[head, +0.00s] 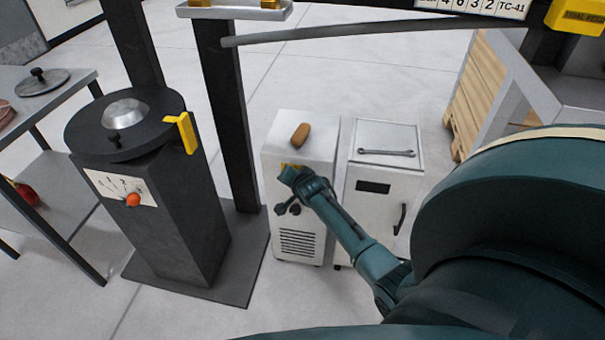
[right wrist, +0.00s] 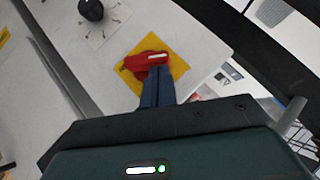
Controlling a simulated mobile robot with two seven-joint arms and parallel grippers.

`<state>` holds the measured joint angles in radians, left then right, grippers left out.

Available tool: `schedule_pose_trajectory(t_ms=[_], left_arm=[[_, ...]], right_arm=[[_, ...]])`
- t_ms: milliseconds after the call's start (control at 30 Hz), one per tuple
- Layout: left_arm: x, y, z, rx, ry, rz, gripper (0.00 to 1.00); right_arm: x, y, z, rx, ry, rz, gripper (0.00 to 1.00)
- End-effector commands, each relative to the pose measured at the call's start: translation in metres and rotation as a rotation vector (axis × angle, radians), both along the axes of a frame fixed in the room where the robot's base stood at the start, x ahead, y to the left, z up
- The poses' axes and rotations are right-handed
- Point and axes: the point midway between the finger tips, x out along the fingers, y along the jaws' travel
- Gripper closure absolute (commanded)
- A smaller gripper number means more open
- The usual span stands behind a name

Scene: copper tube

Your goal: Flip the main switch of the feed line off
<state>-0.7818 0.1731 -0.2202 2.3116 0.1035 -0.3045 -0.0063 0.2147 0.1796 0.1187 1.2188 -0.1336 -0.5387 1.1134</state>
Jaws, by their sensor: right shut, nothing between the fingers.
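The main switch is a red handle (right wrist: 146,61) on a square yellow plate (right wrist: 181,67), on the face of a white cabinet (head: 315,150). In the right wrist view the handle lies roughly crosswise over the plate. My right gripper (right wrist: 158,72) is shut and empty, with its blue fingertips right at the handle's lower edge. I cannot tell whether they touch it. In the head view my right gripper (head: 288,176) is in front of the cabinet and hides the red handle. Only a bit of yellow shows there. My left gripper is in neither view.
A black knob with dial marks (right wrist: 91,10) is on the same face. A brown brush-like object (head: 300,134) lies on the cabinet. A second white cabinet (head: 376,190) with a wrench (head: 386,152) stands to its right, and a dark pedestal (head: 175,215) to the left.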

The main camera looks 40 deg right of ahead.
Motion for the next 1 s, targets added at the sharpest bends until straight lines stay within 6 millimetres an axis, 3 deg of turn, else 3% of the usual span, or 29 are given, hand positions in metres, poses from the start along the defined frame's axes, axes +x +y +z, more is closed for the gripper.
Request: schedule_pose_trajectory(t_ms=[600,1000], left_arm=[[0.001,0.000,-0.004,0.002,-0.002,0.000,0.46],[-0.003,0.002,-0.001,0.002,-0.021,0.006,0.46]], right_arm=[[0.017,0.014,-0.005,-0.331,0.389,0.000,1.00],[0.020,0.016,-0.005,-0.332,0.387,-0.002,1.00]])
